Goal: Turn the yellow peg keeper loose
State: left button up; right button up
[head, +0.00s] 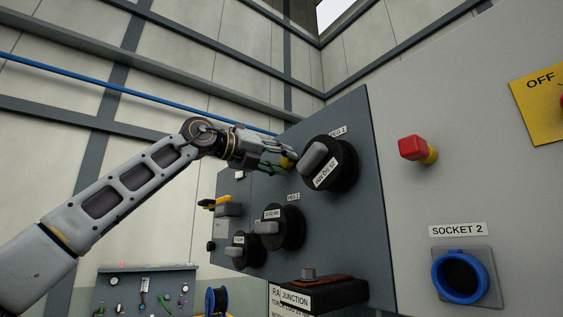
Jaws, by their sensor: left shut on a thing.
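My left gripper (279,157) reaches in from the left to the dark grey panel (352,115). It is shut on a small yellow piece, the yellow peg keeper (288,162), just left of the uppermost black round peg (345,178), labelled PEG 1. Most of the keeper is hidden by the fingers, so I cannot tell how it is turned. My right gripper is not in view.
Two more black round pegs, a middle one (286,235) and a lower one (247,252), sit below. A junction block (335,295) juts out underneath. A red button (412,148) and blue-ringed socket (460,277) are on the light panel at right.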

pick_arm(q)
jog(key=shift+a+n, duration=0.1)
jog(key=shift+n, duration=0.5)
jog(key=o, duration=1)
jog(key=shift+o, duration=0.2)
jog(key=v, duration=1.2)
dwell(0.4)
